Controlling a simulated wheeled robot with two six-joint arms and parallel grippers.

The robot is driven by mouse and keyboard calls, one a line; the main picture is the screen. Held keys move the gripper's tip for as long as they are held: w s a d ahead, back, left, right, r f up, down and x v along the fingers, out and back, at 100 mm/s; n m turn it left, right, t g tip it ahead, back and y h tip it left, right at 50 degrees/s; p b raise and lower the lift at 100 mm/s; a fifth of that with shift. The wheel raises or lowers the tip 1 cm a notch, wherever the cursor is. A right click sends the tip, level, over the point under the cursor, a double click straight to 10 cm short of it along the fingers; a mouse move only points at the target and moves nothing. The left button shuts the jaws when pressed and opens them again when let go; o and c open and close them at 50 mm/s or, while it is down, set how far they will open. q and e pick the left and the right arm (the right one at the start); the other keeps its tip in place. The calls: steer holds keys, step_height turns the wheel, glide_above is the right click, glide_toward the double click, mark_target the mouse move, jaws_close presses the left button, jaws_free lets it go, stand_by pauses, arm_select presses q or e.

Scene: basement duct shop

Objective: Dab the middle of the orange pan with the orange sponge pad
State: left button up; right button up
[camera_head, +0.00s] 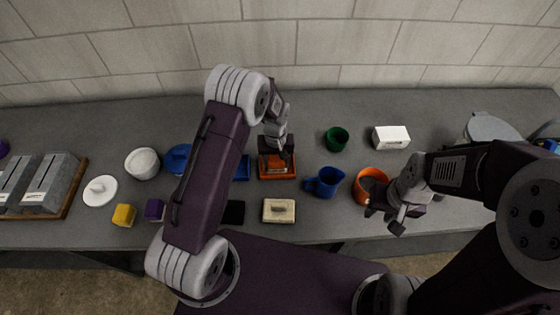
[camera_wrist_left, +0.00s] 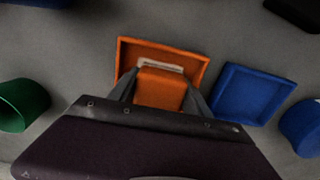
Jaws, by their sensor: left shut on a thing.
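The orange pan (camera_head: 277,177) lies flat on the grey bench near the middle of the head view. It also shows in the left wrist view (camera_wrist_left: 193,66), with its raised rim. My left gripper (camera_head: 277,150) is over the pan, pointing down. In the left wrist view its fingers (camera_wrist_left: 160,97) are shut on the orange sponge pad (camera_wrist_left: 161,88), one on each side. The pad is over the pan's interior; I cannot tell whether it touches the bottom. My right gripper (camera_head: 385,218) is empty and open beside an orange cup, away from the pan.
A blue pan (camera_wrist_left: 250,92) lies close beside the orange pan. A blue mug (camera_head: 325,183), the orange cup (camera_head: 370,184), a green cup (camera_head: 336,138) and a beige block (camera_head: 279,211) stand around. A white box (camera_head: 391,137) is further right.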

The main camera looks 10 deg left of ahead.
mark_target(276, 158)
arm_select(q)
steer(key=shift+s+a, duration=0.2)
steer(key=shift+a, duration=0.5)
steer(key=shift+w+d, duration=0.25)
steer(key=shift+d, duration=0.55)
step_height(276, 158, up, 8)
steer(key=p, duration=0.6)
steer(key=shift+r+p, duration=0.1)
steer(key=shift+p, duration=0.25)
steer(key=shift+s, duration=0.1)
